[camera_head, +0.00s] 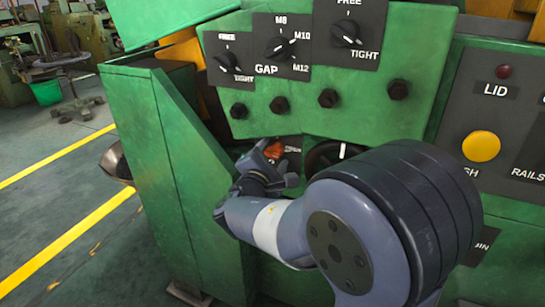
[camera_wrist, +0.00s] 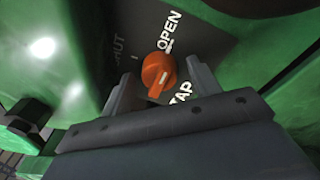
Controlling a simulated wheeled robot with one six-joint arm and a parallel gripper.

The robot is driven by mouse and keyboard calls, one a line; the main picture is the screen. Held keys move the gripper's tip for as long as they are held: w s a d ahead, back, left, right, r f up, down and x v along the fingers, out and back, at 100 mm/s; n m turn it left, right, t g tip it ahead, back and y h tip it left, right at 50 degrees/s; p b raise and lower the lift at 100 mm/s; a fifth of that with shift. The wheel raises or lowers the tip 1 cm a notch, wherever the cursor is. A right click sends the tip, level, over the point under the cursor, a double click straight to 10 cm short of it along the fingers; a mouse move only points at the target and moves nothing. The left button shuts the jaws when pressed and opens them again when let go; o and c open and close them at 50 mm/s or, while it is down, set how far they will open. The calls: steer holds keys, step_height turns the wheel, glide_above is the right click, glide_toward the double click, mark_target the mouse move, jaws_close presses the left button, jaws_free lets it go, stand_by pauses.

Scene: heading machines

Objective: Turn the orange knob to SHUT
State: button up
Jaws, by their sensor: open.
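The orange knob (camera_wrist: 157,74) sits on a dark plate (camera_wrist: 207,50) lettered OPEN, TAP and a dim, partly readable SHUT. In the wrist view OPEN is at its upper right, SHUT at its upper left and TAP below right. The knob has a short white line on its face; I cannot tell surely which label it marks. My gripper (camera_wrist: 160,70) is open, with one finger on each side of the knob and visible gaps between. In the head view the knob (camera_head: 274,150) shows just beyond my gripper (camera_head: 265,167), which partly covers it.
A black round dial (camera_head: 328,157) is close right of the knob, partly behind my arm. Above are black bolts (camera_head: 328,98) and selector knobs (camera_head: 347,34). A green machine wall (camera_head: 165,160) stands left. A yellow button (camera_head: 481,146) is at the right.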

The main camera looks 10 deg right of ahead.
steer(key=shift+c, duration=0.2)
steer(key=c, duration=0.9)
steer(key=shift+c, duration=0.2)
steer(key=n+p, duration=0.3)
steer(key=n, duration=0.1)
steer(key=shift+r, duration=0.25)
steer(key=n+g+p, duration=0.1)
steer(key=n+p, duration=0.4)
steer(key=shift+r, duration=0.1)
steer(key=n+p, duration=0.4)
steer(key=p, duration=0.1)
steer(key=shift+w+a+g, duration=0.1)
steer(key=shift+g, duration=0.2)
steer(key=n+p, duration=0.3)
steer(key=shift+h+p, duration=0.3)
steer(key=shift+f+n, duration=0.2)
steer(key=shift+n, duration=0.1)
